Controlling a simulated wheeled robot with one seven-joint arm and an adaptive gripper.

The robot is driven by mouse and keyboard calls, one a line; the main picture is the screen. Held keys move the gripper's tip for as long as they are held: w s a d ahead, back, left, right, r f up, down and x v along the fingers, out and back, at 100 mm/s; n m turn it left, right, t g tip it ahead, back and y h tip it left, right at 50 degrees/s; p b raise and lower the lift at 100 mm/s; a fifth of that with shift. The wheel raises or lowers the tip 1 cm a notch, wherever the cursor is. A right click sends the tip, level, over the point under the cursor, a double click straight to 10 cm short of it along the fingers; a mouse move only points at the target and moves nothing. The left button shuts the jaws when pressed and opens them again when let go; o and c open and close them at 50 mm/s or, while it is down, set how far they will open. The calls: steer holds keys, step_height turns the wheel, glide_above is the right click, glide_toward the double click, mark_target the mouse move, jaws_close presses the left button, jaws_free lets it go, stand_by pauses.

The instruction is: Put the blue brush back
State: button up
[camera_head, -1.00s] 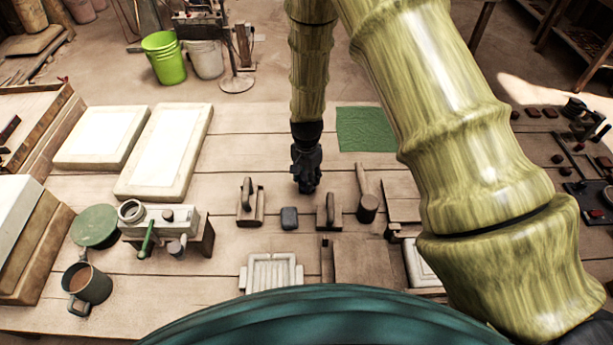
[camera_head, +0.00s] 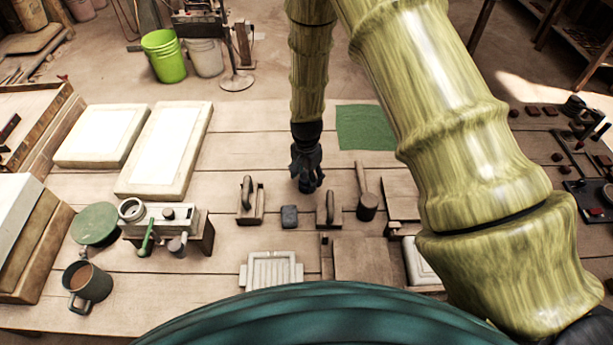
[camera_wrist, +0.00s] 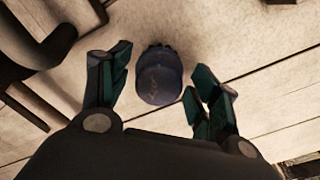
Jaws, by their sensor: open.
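My gripper (camera_head: 307,182) is open and points down over the middle of the table in the head view. In the wrist view the open fingers (camera_wrist: 160,88) stand on either side of a rounded, dark blue object with a dark, bristly far edge, which looks like the blue brush (camera_wrist: 159,78). In the head view the brush is hard to tell from the dark gripper.
A wooden block with a dark handle (camera_head: 248,204), a small dark block (camera_head: 289,216), a second handled block (camera_head: 328,211) and a mallet (camera_head: 366,205) stand close in front of my gripper. A green cloth (camera_head: 364,128) lies behind right. Bare planks (camera_head: 255,150) are free to the left.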

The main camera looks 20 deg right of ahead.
mark_target(306, 176)
step_height(306, 176, up, 12)
steer(key=b, duration=0.3)
stand_by(0.6)
steer(key=shift+r, duration=0.15)
